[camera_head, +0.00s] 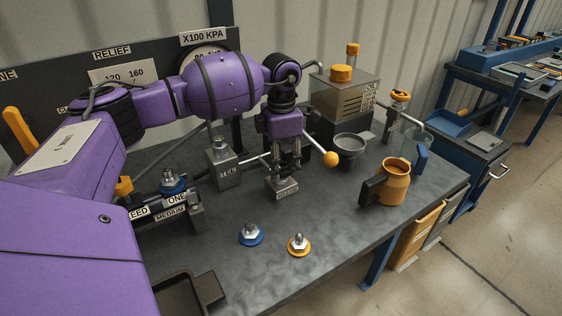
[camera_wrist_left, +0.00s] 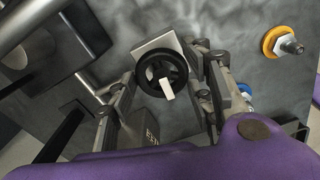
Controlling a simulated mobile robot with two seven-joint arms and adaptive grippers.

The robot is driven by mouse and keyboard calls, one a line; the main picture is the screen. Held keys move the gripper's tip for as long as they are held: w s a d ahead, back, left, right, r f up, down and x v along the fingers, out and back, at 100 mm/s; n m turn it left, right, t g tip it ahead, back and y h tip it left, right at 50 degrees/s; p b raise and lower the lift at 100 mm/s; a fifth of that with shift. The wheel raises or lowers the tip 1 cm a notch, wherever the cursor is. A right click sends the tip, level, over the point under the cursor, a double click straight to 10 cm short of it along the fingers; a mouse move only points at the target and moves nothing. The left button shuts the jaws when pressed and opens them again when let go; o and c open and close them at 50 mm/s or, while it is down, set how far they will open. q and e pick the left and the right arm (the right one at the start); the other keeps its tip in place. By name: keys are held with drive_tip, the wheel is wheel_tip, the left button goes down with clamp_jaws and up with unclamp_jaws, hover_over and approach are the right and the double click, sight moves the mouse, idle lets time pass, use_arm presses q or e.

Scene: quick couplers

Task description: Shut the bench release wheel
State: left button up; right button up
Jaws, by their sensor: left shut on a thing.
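The bench release wheel (camera_wrist_left: 162,72) is a small black handwheel with a pale handle, on a light metal block in the left wrist view. In the head view its labelled block (camera_head: 283,188) stands on the bench, and the wheel is mostly hidden by my fingers. My left gripper (camera_head: 284,170) points down over this block. Its fingers lie on either side of the wheel in the wrist view and are shut on it. How far the wheel is turned cannot be told. My right gripper is not in view.
A lever with an orange ball (camera_head: 330,158) is just right of the gripper. A TEE block (camera_head: 224,168) stands left. A blue-ringed fitting (camera_head: 250,235) and an orange-ringed one (camera_head: 299,245) lie in front. An orange jug (camera_head: 393,183) and grey funnel (camera_head: 350,146) stand right.

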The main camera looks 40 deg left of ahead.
sight(282, 167)
use_arm(q)
drive_tip(key=m, duration=0.4)
drive_tip(key=shift+m, duration=0.3)
drive_tip(key=m, duration=0.3)
drive_tip(key=shift+m+b, duration=0.4)
drive_tip(key=m, duration=0.5)
drive_tip(key=shift+d+b, duration=0.15)
drive_tip(key=shift+b, duration=0.15)
drive_tip(key=shift+m, duration=1.8)
drive_tip(key=shift+d+m, duration=0.1)
drive_tip(key=shift+m, duration=0.2)
drive_tip(key=o, duration=1.1)
wheel_tip(282, 167, up, 12)
